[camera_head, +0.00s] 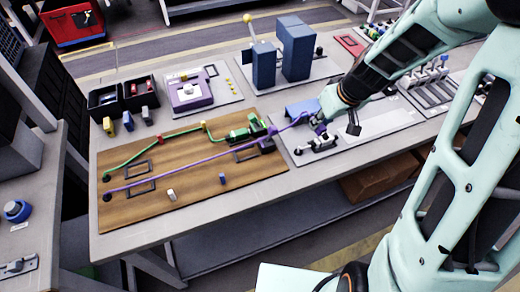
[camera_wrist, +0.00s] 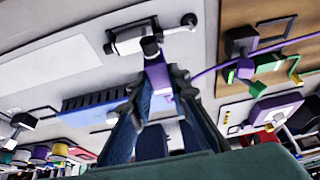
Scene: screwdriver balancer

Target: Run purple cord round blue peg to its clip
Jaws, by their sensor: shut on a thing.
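The purple cord (camera_head: 185,172) starts at a black anchor (camera_head: 107,196) at the wooden board's left. It runs nearly straight across the board, past its right edge, to my gripper (camera_head: 318,120). A small blue peg (camera_head: 222,179) stands on the board, on the near side of the cord and apart from it. A small purple piece, perhaps the clip, (camera_head: 272,131) shows at the board's right end. In the wrist view my gripper (camera_wrist: 164,82) is shut on a purple end piece (camera_wrist: 157,76), with the cord (camera_wrist: 270,49) leading off right. The fingers hide part of the piece.
A green cord (camera_head: 135,160) passes red and yellow pegs to a green block (camera_head: 240,134). A white peg (camera_head: 171,194) stands near the board's front. A grey plate with a small fixture (camera_head: 316,144) lies under my gripper. Tall blue blocks (camera_head: 297,48) stand behind.

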